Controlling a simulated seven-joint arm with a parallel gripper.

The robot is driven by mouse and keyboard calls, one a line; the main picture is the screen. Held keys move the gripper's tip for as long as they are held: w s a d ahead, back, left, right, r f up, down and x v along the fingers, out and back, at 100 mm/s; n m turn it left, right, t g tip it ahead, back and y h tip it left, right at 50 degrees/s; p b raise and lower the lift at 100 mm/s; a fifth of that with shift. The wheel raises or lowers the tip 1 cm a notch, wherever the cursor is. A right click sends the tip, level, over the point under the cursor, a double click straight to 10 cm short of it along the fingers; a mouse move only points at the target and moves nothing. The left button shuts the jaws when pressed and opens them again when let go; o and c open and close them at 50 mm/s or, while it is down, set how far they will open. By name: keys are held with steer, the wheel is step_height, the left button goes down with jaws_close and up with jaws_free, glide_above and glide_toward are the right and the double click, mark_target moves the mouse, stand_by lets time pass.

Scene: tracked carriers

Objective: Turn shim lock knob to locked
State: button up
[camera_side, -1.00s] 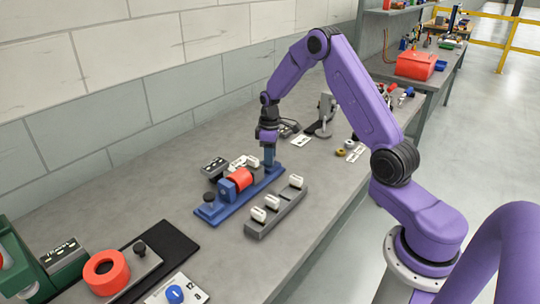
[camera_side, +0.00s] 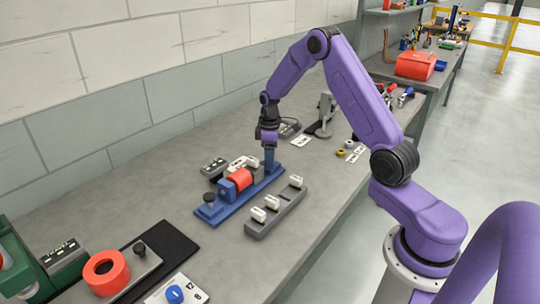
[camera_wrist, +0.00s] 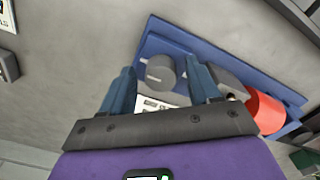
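A grey round knob (camera_wrist: 161,72) with a pale line on its top stands on a blue base (camera_wrist: 165,36) in the wrist view. The same long blue base (camera_side: 228,209) shows in the side view. A red cylinder (camera_side: 239,179) sits midway along it; it shows at the right of the wrist view (camera_wrist: 265,112). My gripper (camera_wrist: 160,66) points down over the far end of the base, its two blue fingers apart on either side of the knob. I cannot tell whether they touch it. In the side view my gripper (camera_side: 269,158) hides the knob.
A dark knob (camera_side: 209,198) stands at the base's near end. A grey rail (camera_side: 276,214) with white blocks lies close in front. A white printed label (camera_wrist: 150,103) lies below the knob. A red ring (camera_side: 106,272) and a blue knob (camera_side: 174,294) are at the near left.

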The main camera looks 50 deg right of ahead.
step_height(320, 180, up, 17)
steer(key=shift+r, duration=0.2)
stand_by(0.6)
stand_by(0.3)
steer(key=s+a+n, duration=0.1)
steer(key=s+a, duration=0.6)
steer(key=a, duration=0.3)
steer(key=s+a+n, duration=0.2)
steer(key=s+a, duration=0.5)
steer(key=a, duration=0.3)
steer(key=s+a+f+n, duration=0.1)
steer(key=s+f+n, duration=0.1)
steer(key=s, duration=1.9)
steer(key=shift+s+f+n, duration=0.25)
steer(key=shift+f+n, duration=0.05)
steer(key=shift+f, duration=0.25)
